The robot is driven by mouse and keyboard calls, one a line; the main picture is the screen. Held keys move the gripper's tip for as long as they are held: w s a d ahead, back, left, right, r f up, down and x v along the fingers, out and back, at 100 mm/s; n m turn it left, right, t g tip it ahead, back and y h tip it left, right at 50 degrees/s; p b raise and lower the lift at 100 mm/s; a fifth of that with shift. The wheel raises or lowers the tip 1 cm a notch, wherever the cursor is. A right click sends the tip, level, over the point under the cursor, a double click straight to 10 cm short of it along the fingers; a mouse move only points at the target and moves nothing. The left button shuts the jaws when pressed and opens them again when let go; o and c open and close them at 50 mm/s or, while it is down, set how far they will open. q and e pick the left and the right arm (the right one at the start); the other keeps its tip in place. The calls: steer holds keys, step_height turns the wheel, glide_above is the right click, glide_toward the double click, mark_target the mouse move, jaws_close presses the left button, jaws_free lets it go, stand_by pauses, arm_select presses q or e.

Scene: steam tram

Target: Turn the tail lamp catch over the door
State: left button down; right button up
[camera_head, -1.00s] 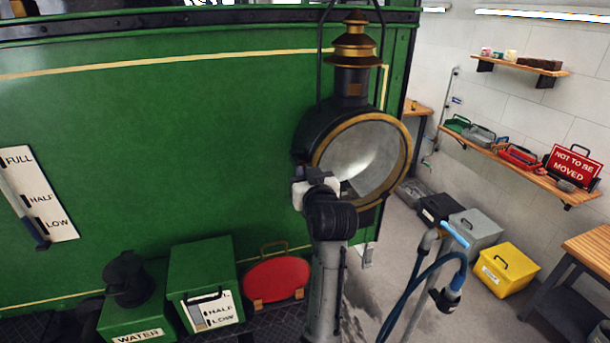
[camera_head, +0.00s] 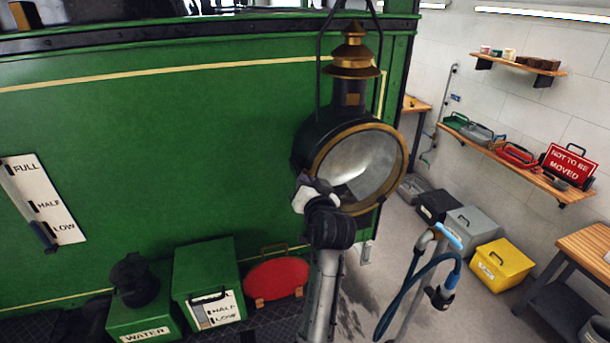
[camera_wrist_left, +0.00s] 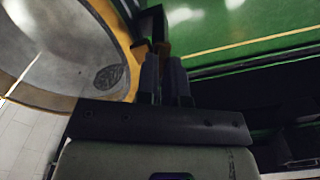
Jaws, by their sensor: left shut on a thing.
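The tail lamp (camera_head: 360,168) has a round glass with a brass rim, a black body and a brass chimney. It stands in front of the green tram end (camera_head: 180,150). My left gripper (camera_head: 304,180) is at the lamp's lower left side, in front of the green panel. In the left wrist view, its two dark fingers (camera_wrist_left: 165,72) are close together beside the brass rim. They are shut on a small dark and brass-coloured part, the catch (camera_wrist_left: 158,44), mostly hidden by the fingers. In the head view, the gripper hides the catch. My right gripper is not in view.
A blue hose on a stand (camera_head: 425,275) is right of my left arm. Green boxes (camera_head: 207,270) and a red disc (camera_head: 276,279) sit low before the tram. A yellow box (camera_head: 504,265) is on the floor at right. A shelf (camera_head: 515,165) runs along the wall.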

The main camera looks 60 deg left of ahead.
arm_select(q)
steer(key=m+p, duration=0.3)
steer(key=m, duration=0.1)
steer(key=m+p, duration=0.8)
steer(key=shift+w+f, duration=0.15)
steer(key=shift+f, duration=0.2)
stand_by(0.4)
steer(key=c, duration=1.2)
jaws_free()
steer(key=shift+c, duration=0.2)
steer(key=shift+d, duration=0.1)
